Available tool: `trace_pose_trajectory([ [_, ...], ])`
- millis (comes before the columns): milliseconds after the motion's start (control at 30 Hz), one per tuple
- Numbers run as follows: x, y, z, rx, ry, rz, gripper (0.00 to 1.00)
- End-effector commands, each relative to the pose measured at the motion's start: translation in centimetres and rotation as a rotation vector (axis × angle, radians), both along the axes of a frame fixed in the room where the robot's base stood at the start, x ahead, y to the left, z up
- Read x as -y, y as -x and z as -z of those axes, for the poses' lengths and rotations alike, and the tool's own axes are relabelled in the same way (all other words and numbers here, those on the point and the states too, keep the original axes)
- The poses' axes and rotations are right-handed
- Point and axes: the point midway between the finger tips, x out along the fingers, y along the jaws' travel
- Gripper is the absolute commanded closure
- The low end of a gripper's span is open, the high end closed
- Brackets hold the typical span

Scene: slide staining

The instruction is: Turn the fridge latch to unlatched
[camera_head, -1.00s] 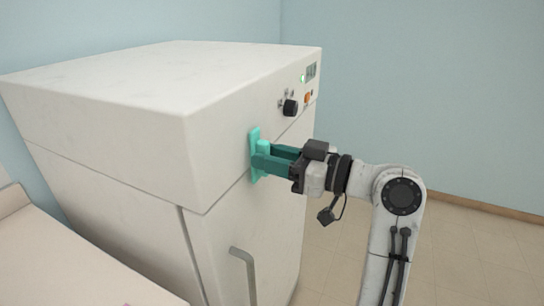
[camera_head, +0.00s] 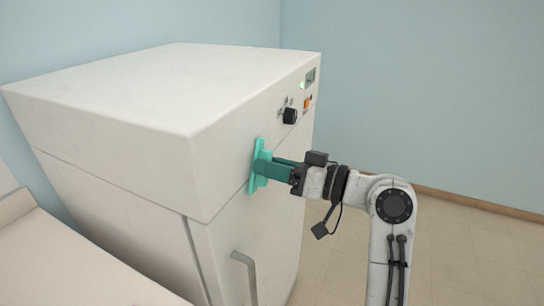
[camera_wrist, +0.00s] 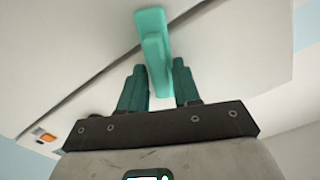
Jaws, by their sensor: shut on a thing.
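The white fridge (camera_head: 150,85) stands at the left, with its door below a seam. The turquoise latch (camera_head: 257,150) is on its front face at the seam between top panel and door. In the wrist view the latch (camera_wrist: 153,45) is a turquoise bar with a raised handle reaching between the fingers. My gripper (camera_head: 265,168) has dark teal fingers and is shut on the latch handle. It also shows in the wrist view (camera_wrist: 160,85), one finger on each side of the handle. The fingers partly hide the latch in the head view.
A black knob (camera_head: 290,116), an orange switch (camera_head: 307,102) and a small display (camera_head: 311,76) are on the fridge's upper front. A grey door handle (camera_head: 245,275) is below the latch. A pale surface (camera_head: 60,260) lies at lower left. Floor at right is clear.

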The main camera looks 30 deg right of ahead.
Motion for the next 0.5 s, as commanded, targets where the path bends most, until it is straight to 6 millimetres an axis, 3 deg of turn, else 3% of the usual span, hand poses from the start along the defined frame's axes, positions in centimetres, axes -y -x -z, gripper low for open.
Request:
trace_pose_trajectory([
  [500,0.38,-0.17,-0.37,-0.310,-0.385,0.005,0.99],
])
